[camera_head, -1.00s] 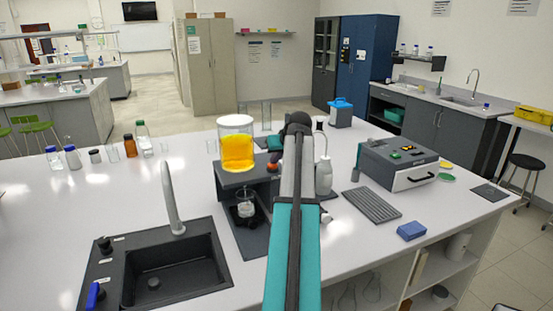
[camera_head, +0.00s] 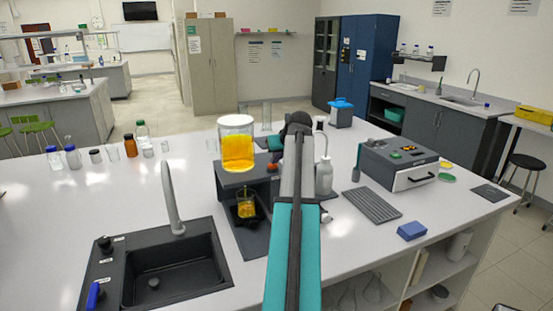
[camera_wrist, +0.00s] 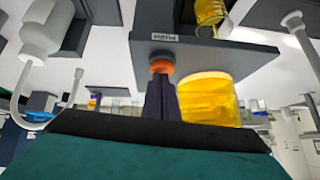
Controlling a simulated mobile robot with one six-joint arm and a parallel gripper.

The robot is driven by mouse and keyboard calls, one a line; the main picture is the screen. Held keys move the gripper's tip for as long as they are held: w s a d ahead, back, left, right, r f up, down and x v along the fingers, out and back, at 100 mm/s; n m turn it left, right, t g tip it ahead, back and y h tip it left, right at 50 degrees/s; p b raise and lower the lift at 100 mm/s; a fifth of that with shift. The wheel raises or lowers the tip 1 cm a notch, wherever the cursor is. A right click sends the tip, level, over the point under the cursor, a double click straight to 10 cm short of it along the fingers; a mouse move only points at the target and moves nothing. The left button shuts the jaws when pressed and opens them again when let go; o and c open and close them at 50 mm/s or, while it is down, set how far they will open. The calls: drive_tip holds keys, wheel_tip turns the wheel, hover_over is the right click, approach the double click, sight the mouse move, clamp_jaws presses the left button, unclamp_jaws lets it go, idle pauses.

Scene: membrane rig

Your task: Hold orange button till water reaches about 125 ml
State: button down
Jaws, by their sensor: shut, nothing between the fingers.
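The orange button (camera_wrist: 162,66) is on the dark rig (camera_wrist: 200,55), beside a small label in the wrist view. My gripper (camera_wrist: 161,82) is shut and empty, with its dark fingertips at the button, seemingly touching it. How far the button is pressed I cannot tell. A large clear vessel (camera_head: 237,150) of yellow-orange liquid stands on top of the rig. Below, a small beaker (camera_head: 246,208) holds yellow liquid; it also shows in the wrist view (camera_wrist: 210,12). Its volume marks are too small to read.
A sink with a tall tap (camera_head: 172,195) is left of the rig. A white wash bottle (camera_head: 323,176) stands close to the right of my arm. A grey instrument box (camera_head: 397,162) and a blue block (camera_head: 411,230) are further right. Bottles line the back left.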

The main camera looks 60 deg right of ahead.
sight(276, 166)
drive_tip(key=shift+a+f, duration=0.15)
drive_tip(key=shift+f, duration=0.05)
drive_tip(key=r, duration=0.1)
drive_tip(key=r+p, duration=0.1)
drive_tip(key=r, duration=0.1)
drive_tip(key=r+p, duration=0.1)
drive_tip(key=shift+d+r, duration=0.25)
drive_tip(key=shift+d, duration=0.05)
drive_tip(key=b+v, duration=0.3)
drive_tip(key=v, duration=0.6)
drive_tip(key=shift+s+r, duration=0.25)
drive_tip(key=shift+r, duration=0.1)
idle(0.4)
